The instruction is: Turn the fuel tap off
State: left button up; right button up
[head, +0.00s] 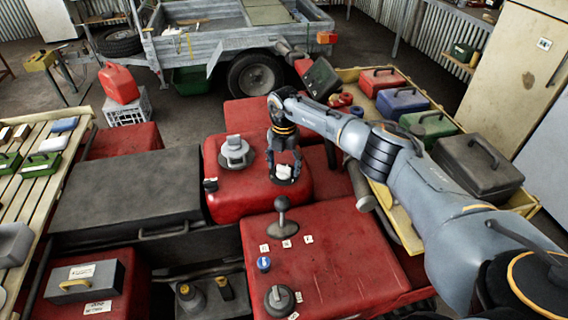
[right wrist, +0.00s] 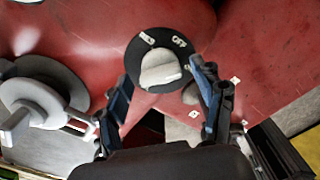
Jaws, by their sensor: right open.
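The fuel tap is a pale grey knob (right wrist: 160,68) on a round black plate (right wrist: 146,45) set in red bodywork. The plate has a white OFF mark at its upper right and another small white mark at its upper left. I cannot tell which mark the knob points to. In the head view the knob (head: 284,171) sits below my right gripper (head: 284,160). My right gripper (right wrist: 160,76) is open, pointing down, with one finger on either side of the knob. I cannot tell whether a finger touches it. My left gripper is not in view.
A grey filler cap (head: 236,153) stands left of the tap. A gear lever (head: 284,222), a blue knob (head: 264,264) and a dark round knob (head: 279,299) rise from the nearer red panel. A yellow-edged bench (head: 400,222) with colored boxes lies right, under my arm.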

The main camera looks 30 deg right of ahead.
jog(key=c, duration=1.2)
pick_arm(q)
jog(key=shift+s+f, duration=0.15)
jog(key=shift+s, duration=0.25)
pick_arm(e)
jog(key=shift+o, duration=0.2)
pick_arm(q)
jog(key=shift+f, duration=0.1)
pick_arm(e)
jog(key=n+b, duration=0.3)
jog(key=shift+f, duration=0.1)
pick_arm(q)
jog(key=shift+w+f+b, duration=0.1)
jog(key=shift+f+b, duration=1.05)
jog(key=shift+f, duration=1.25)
pick_arm(e)
jog(key=shift+n, duration=2.1)
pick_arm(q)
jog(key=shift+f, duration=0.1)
pick_arm(e)
jog(key=shift+r, duration=0.2)
